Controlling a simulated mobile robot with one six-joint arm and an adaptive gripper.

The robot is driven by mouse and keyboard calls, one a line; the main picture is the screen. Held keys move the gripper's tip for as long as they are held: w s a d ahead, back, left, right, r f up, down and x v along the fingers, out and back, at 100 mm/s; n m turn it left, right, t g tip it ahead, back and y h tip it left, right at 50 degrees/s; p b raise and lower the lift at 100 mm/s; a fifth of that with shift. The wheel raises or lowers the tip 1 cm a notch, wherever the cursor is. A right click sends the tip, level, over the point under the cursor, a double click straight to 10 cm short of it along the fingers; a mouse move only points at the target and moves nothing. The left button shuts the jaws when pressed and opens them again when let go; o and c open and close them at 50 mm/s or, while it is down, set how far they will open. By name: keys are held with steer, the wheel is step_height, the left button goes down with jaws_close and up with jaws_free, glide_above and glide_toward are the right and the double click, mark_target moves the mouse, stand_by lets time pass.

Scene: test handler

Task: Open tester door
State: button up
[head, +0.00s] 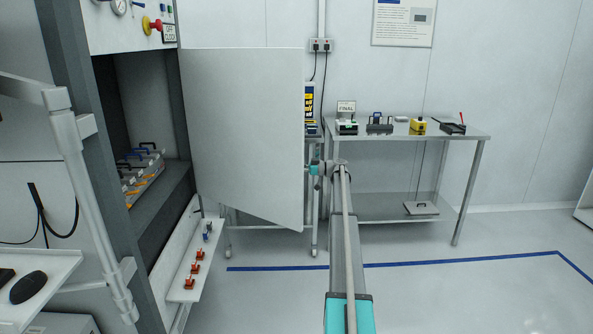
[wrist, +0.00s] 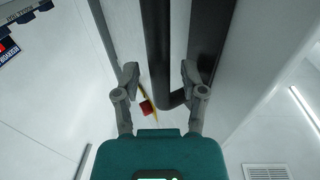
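The tester door (head: 245,130) is a large plain grey panel. In the head view it stands swung out from the dark opening of the tester cabinet (head: 62,60). My gripper (head: 312,170) is at the door's right edge, partly hidden by the panel. In the wrist view a dark bar handle (wrist: 157,50) runs between the two fingers of my gripper (wrist: 160,75) and bends right at its lower end. The fingers are apart, with narrow gaps beside the bar. The handle is hidden in the head view.
Inside the cabinet is a fixture (head: 142,175) with black handles. A low shelf (head: 190,265) with red clamps sticks out below the door. A steel table (head: 465,133) with small devices stands along the back wall. The floor (head: 460,300) at right is clear, with blue tape.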

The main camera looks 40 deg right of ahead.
steer(key=shift+s, duration=0.1)
steer(key=v, duration=1.2)
stand_by(0.9)
